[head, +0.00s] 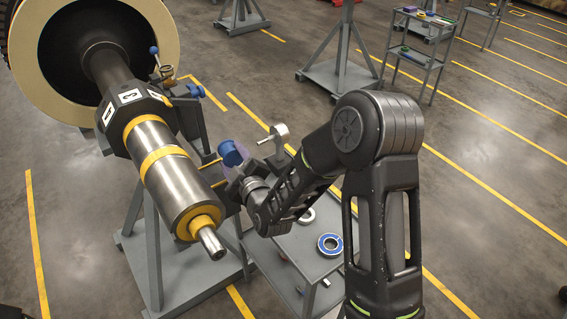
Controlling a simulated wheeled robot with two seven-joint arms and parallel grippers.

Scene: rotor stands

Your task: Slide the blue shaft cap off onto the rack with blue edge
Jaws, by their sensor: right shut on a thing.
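The blue shaft cap (230,152) is a short blue cylinder to the right of the big shaft, apart from the shaft's bare steel tip (211,243). My right gripper (232,168) is at the cap and shut on it; the fingers are partly hidden by the wrist. A grey rack (330,268) stands below my right arm, with a blue-ringed bearing on its top. My arm covers part of this rack, and I cannot make out a blue edge on it. My left gripper is not in view.
The big shaft (172,185) with yellow rings rests on a grey stand (155,255). A silver part with a round head (279,132) stands behind my right wrist. Another grey rack (415,55) is at the back right.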

